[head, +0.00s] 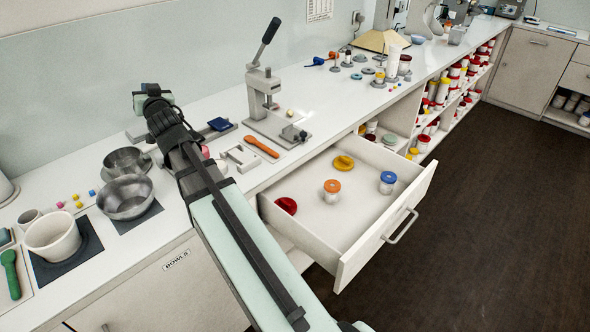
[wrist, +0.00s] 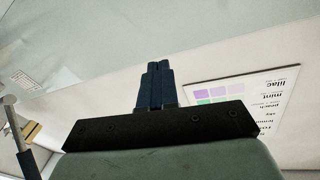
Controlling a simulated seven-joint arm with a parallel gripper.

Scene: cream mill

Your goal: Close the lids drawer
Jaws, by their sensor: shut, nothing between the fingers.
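The lids drawer (head: 357,239) is pulled out from under the white counter in the head view. Its metal bar handle (head: 400,227) is on the front panel, facing the aisle. Inside lie a yellow lid (head: 343,163), a red lid (head: 286,206), a jar with an orange lid (head: 332,190) and a jar with a blue lid (head: 387,182). My gripper shows in the wrist view (wrist: 158,68), with its dark fingers together and nothing between them. It points at a pale wall and touches nothing there.
A lever press (head: 264,90) and an orange spatula (head: 261,147) stand and lie on the counter behind the drawer. Metal bowls (head: 126,197) are at the left. Open shelves of jars (head: 455,90) lie beyond the drawer. The dark floor (head: 500,220) right of the drawer is clear.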

